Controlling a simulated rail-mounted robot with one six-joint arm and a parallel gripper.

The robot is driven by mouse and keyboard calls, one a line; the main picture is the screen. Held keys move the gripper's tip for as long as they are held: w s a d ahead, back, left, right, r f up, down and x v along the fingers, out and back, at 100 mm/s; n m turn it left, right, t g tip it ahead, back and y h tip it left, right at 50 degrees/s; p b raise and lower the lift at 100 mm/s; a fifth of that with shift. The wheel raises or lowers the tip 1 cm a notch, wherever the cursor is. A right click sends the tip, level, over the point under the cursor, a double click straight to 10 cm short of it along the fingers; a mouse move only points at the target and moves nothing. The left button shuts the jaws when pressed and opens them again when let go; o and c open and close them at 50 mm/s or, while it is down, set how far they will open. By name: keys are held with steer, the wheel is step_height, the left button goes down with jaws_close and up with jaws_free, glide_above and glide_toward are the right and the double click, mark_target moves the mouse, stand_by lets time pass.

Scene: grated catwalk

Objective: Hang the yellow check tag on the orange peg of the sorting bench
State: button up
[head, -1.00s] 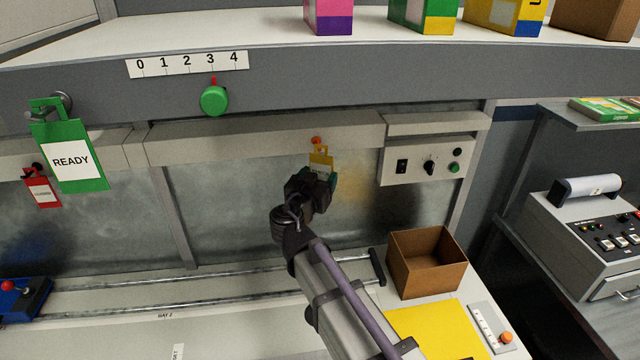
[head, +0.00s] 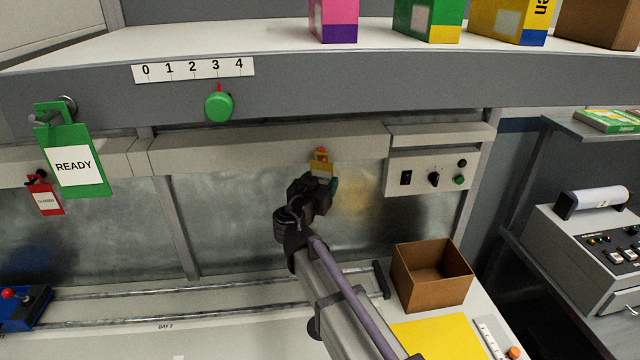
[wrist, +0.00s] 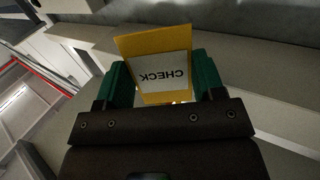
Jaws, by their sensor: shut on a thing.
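The yellow check tag (head: 321,167) is at the rail of the sorting bench, gripped by its lower part. In the wrist view the tag (wrist: 150,45) shows its white label, with the word CHECK upside down, between my green fingers. My gripper (head: 322,182) is shut on it; it also shows in the wrist view (wrist: 163,88). The orange peg (head: 321,151) shows at the top of the tag in the head view, overlapping its upper part. I cannot tell whether the tag's hole is around the peg or only in front of it. The peg is hidden in the wrist view.
A green READY tag (head: 72,160) and a red tag (head: 44,198) hang at the left. A switch panel (head: 432,176) is right of the peg. An open cardboard box (head: 432,280) and a yellow sheet (head: 440,338) lie below right. The shelf (head: 300,78) overhangs above.

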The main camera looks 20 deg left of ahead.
steer(key=o, duration=1.1)
steer(key=shift+c, duration=0.2)
steer(key=shift+s, duration=0.1)
steer(key=s, duration=1)
steer(key=shift+s+a, duration=0.2)
steer(key=shift+s, duration=0.15)
